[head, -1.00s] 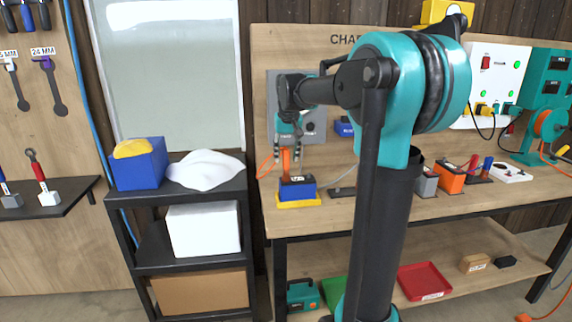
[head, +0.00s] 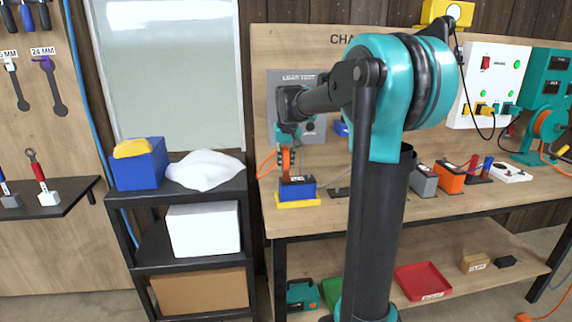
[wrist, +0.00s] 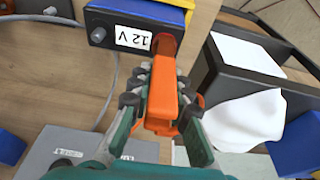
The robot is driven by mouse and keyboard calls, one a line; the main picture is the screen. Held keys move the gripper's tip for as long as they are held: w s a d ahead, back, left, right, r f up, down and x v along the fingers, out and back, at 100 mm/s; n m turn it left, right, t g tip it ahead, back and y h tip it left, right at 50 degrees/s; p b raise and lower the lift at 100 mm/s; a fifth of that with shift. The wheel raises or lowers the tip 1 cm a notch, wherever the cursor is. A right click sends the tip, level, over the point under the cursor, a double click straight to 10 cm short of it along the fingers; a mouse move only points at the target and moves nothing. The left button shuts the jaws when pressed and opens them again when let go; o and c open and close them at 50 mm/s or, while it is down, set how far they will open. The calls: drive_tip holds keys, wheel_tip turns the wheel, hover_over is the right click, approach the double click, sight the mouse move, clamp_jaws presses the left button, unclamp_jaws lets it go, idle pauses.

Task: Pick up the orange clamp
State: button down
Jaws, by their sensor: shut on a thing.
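The orange clamp (wrist: 162,92) stands between the fingers of my gripper (wrist: 160,108) in the wrist view. Its far end meets the edge of the blue 12 V battery (wrist: 140,22). My gripper is shut on the clamp. In the head view my gripper (head: 287,160) points down above the battery (head: 297,188), which sits on a yellow base (head: 298,203) at the bench's left end. The clamp shows only in part there, between the fingers. An orange cable (head: 266,164) hangs left of the gripper. I cannot tell whether the clamp still touches the battery.
A grey load-test panel (head: 310,100) stands behind the gripper. A black shelf (head: 215,197) left of the bench (head: 300,226) holds a blue bin (head: 140,170) and a white cloth (head: 205,169). More batteries and devices line the bench on the right.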

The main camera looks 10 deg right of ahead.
drive_tip(key=shift+r, duration=0.15)
wheel_tip(320, 180, up, 20)
idle(0.7)
idle(0.3)
